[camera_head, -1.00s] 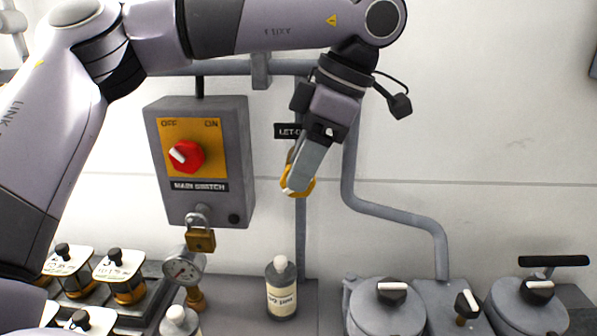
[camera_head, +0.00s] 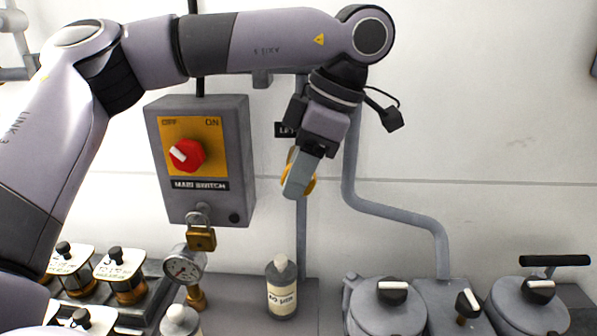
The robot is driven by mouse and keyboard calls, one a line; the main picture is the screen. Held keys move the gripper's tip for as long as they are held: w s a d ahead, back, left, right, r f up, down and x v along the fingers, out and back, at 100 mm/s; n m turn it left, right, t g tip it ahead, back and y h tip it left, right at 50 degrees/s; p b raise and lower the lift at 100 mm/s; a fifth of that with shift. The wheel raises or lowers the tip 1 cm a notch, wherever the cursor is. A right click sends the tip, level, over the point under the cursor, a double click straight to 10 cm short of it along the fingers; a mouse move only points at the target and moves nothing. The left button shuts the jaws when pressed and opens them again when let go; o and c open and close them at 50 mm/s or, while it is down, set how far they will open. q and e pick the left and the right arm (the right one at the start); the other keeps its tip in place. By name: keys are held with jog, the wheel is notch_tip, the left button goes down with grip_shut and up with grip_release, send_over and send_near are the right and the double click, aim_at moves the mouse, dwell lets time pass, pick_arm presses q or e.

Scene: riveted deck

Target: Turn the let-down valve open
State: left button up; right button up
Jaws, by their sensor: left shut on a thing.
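The let-down valve's yellow handle (camera_head: 312,185) is on a grey vertical pipe on the back wall, in the middle of the head view. Its dark label (camera_head: 284,130) above it is mostly hidden by my gripper. My left gripper (camera_head: 296,186) reaches down in front of the valve and is shut on the yellow handle, which shows only at the edges of the fingers. How far the valve is turned cannot be told. My right gripper is not in view.
A grey main switch box (camera_head: 236,150) with a red knob (camera_head: 187,155) hangs left of the valve, a brass padlock (camera_head: 201,239) below it. A pressure gauge (camera_head: 183,268), a labelled bottle (camera_head: 281,290) and grey lidded vessels (camera_head: 388,312) stand below. A bent pipe (camera_head: 400,213) runs right.

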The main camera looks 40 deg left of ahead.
pick_arm(q)
jog(key=shift+s+a+f+t+h+b, duration=0.15)
jog(key=shift+t+h+b, duration=0.15)
jog(key=shift+h+b, duration=0.25)
jog(key=shift+w+f+t+h+b, duration=0.1)
jog(key=shift+t+h+b, duration=0.2)
jog(key=shift+h+b, duration=0.2)
jog(key=t+h+b, duration=0.1)
jog(key=h+b, duration=0.1)
jog(key=t+h+b, duration=0.1)
jog(key=h+b, duration=0.1)
jog(key=b, duration=0.1)
jog(key=t+h+b, duration=0.1)
jog(key=h+b, duration=0.1)
jog(key=b, duration=0.1)
jog(key=shift+s+a+f+t, duration=0.15)
jog(key=shift+s+a+t, duration=0.1)
jog(key=shift+t, duration=0.15)
jog(key=shift+t+h+b, duration=0.4)
jog(key=shift+h+b, duration=0.15)
jog(key=shift+b, duration=0.3)
jog(key=shift+r, duration=0.2)
jog(key=o, duration=0.9)
jog(key=shift+o, duration=0.3)
